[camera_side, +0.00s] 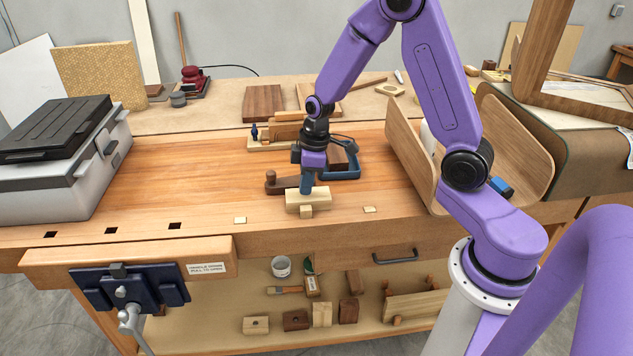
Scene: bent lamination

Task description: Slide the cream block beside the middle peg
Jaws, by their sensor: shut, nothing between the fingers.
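The cream block (293,202) lies lengthwise across the bench near its front edge. The middle peg (306,212), a small pale wooden piece, stands right in front of the block, close against it or touching; I cannot tell which. Two similar pale pieces sit flat-looking along the front edge, one to the left (240,220) and one to the right (370,209). My gripper (306,191) points down with its blue fingers shut and empty, at the back or top of the block's middle. Whether the fingertips touch the block is unclear.
A wooden hand plane (283,184) lies just behind and left of the block. A blue-framed tool (344,172) is behind right. A curved wooden lamination (403,150) stands to the right, a grey case (65,165) far left. The bench between case and plane is clear.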

